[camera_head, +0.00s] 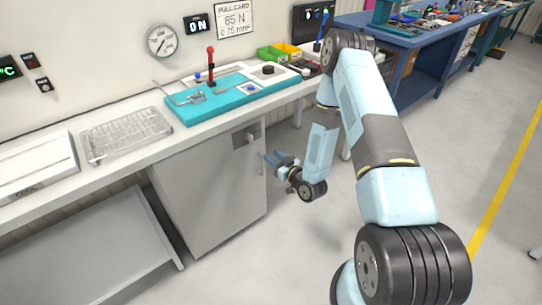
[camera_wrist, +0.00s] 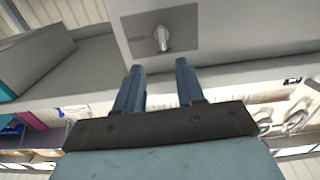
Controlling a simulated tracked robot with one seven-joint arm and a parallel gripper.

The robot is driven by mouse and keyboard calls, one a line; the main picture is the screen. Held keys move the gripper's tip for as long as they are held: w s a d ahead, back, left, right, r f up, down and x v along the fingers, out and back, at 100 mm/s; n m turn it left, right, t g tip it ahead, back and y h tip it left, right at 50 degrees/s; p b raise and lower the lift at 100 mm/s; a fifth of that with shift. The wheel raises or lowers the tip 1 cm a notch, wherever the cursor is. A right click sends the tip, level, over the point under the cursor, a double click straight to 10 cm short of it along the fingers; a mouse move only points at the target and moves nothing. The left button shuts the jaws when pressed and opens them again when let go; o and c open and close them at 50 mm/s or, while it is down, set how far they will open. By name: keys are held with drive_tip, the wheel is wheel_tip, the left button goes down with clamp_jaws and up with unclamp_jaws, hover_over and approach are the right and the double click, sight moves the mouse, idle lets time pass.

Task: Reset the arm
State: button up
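My gripper (camera_head: 276,162) is at the end of my light-blue and grey arm, in front of the grey cabinet under the bench in the head view. In the wrist view my gripper (camera_wrist: 156,80) shows two dark blue fingers held apart, with nothing between them. Beyond the fingertips is a metal handle (camera_wrist: 162,38) on a grey plate on the cabinet front. The same handle (camera_head: 251,139) shows in the head view. The fingers appear apart from the handle.
The bench bears a teal board (camera_head: 232,97) with a red-knobbed lever (camera_head: 211,62), a wire rack (camera_head: 126,136) and a white case (camera_head: 35,168). Green (camera_head: 270,53) and yellow bins (camera_head: 290,51) stand farther back. A blue workbench (camera_head: 408,38) is behind my arm. The floor at right is clear.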

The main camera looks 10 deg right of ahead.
idle(0.4)
drive_tip(key=w+d+r+g+h, duration=0.1)
drive_tip(key=w+d+r+h, duration=0.1)
drive_tip(key=r, duration=0.6)
drive_tip(key=w+d+r+g+h, duration=0.1)
drive_tip(key=d+r+h, duration=0.15)
drive_tip(key=r, duration=0.45)
drive_tip(key=w+d+r+g+h, duration=0.1)
drive_tip(key=w+d+r+h, duration=0.15)
drive_tip(key=r, duration=0.55)
drive_tip(key=s+d+r+m+g+h, duration=0.1)
drive_tip(key=s+d+r, duration=0.2)
drive_tip(key=s+r, duration=0.25)
drive_tip(key=s+d+r+m+g+h, duration=0.1)
drive_tip(key=s+d+r+m, duration=0.2)
drive_tip(key=r, duration=0.4)
drive_tip(key=s+r+m+g, duration=0.1)
drive_tip(key=s+r, duration=0.2)
drive_tip(key=s, duration=0.7)
drive_tip(key=s+d+r+m+g, duration=0.1)
drive_tip(key=s+r, duration=0.3)
drive_tip(key=s, duration=0.6)
drive_tip(key=s+r+m+g+h, duration=0.1)
drive_tip(key=s+r+g, duration=0.1)
drive_tip(key=s, duration=0.9)
drive_tip(key=shift+d+r, duration=0.35)
drive_tip(key=shift+r, duration=0.3)
